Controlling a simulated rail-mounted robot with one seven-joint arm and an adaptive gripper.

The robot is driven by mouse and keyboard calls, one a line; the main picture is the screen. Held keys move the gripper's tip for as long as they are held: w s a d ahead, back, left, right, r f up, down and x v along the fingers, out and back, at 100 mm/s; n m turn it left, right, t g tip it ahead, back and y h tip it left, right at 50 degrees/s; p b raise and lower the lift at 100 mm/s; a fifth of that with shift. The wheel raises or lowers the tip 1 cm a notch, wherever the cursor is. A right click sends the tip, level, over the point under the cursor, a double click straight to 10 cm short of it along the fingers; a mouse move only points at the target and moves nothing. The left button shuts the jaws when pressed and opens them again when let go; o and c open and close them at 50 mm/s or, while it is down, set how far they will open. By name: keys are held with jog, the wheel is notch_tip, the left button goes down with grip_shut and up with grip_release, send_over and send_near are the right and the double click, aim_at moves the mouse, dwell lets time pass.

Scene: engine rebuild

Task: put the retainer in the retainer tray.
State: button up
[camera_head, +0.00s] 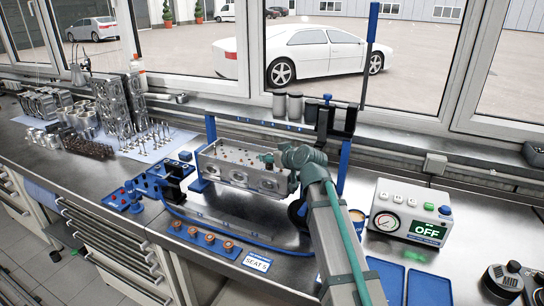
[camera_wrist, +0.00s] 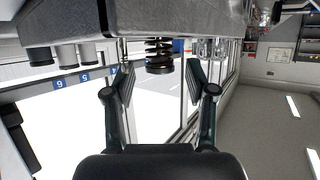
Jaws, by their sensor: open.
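The retainer (camera_wrist: 159,68) appears in the wrist view as a dark round cap on the outer end of a black coil spring (camera_wrist: 158,47) on the cylinder head (camera_wrist: 215,18). My gripper (camera_wrist: 159,85) is open, its two fingers apart on either side of the spring and retainer; I cannot tell whether they touch. In the head view my gripper (camera_head: 268,158) is at the cylinder head (camera_head: 228,170), and the retainer cannot be made out. Two shallow blue trays, a left one (camera_head: 386,274) and a right one (camera_head: 428,290), lie at the front right; I cannot tell which is the retainer tray.
A gauge box (camera_head: 411,212) reading OFF stands right of my arm. A blue strip (camera_head: 205,242) with several copper-coloured round parts lies in front of the head. A blue rack (camera_head: 122,200) is left. Engine parts (camera_head: 100,110) crowd the back left. A blue upright post (camera_head: 371,45) rises behind.

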jog(key=shift+r, duration=0.15)
jog(key=shift+s+d, duration=0.15)
jog(key=shift+s, duration=0.1)
jog(key=b+v, duration=0.1)
jog(key=v, duration=0.5)
jog(key=b+v, duration=0.1)
jog(key=v, duration=0.3)
jog(key=shift+r+b, duration=0.3)
jog(key=shift+b, duration=0.05)
jog(key=shift+c, duration=0.3)
